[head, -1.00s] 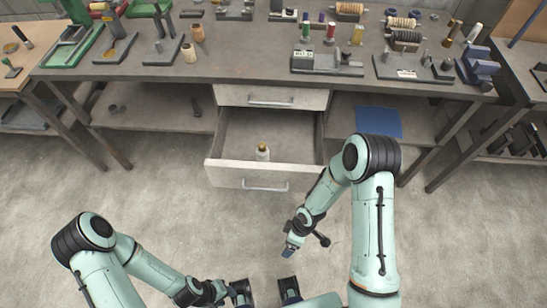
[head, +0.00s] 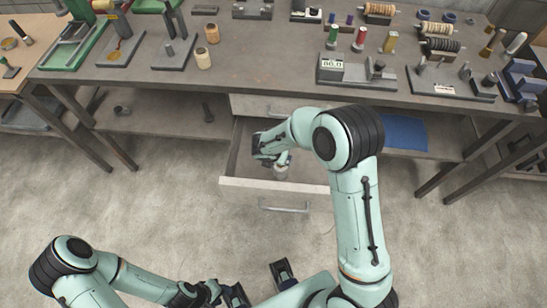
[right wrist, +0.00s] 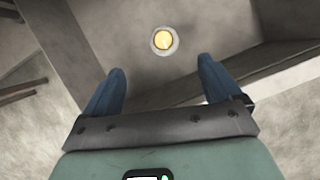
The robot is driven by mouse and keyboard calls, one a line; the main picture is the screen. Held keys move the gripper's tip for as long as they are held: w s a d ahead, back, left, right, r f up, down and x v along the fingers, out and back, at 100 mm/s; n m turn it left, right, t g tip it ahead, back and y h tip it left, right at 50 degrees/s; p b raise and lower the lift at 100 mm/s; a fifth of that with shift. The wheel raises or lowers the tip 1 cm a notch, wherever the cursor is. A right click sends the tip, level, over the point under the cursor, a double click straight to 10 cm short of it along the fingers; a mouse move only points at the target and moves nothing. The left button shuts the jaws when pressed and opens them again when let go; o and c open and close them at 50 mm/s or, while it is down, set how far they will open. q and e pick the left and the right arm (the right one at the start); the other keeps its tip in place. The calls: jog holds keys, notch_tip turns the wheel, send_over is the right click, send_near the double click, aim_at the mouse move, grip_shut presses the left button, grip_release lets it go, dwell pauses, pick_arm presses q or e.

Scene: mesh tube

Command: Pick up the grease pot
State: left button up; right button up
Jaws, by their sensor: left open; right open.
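The grease pot (head: 281,172) is a small pale pot standing upright inside the open drawer (head: 262,186). In the right wrist view its round yellow top with a pale rim (right wrist: 164,41) shows from above, ahead of the fingertips and between their lines. My right gripper (head: 268,156) is over the drawer, close to the pot; its own hand partly hides it in the head view. In the right wrist view its two blue fingers (right wrist: 160,75) are apart with nothing between them. My left gripper (head: 214,291) is low at the bottom of the head view, away from the drawer.
The workbench (head: 262,75) above the drawer carries spools, tools and a scale (head: 343,72). The drawer walls surround the pot closely enough to matter. A blue sheet (head: 404,133) lies on the lower shelf. The floor in front is clear.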

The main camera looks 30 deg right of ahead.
jog(key=w+f, duration=0.1)
jog(key=f, duration=0.1)
jog(key=b, duration=0.1)
send_over(277, 168)
notch_tip(277, 168, down, 5)
jog(key=shift+s+f, duration=0.1)
jog(key=shift+d+f, duration=0.1)
jog(key=shift+f, duration=0.05)
jog(key=shift+s+b+x, duration=0.15)
jog(key=shift+b+x, duration=0.1)
jog(key=shift+x, duration=1.1)
jog(key=shift+s+b+x, duration=0.2)
jog(key=shift+x, duration=1.15)
pick_arm(q)
jog(key=shift+s+f, duration=0.15)
jog(key=shift+f, duration=0.8)
pick_arm(e)
grip_shut()
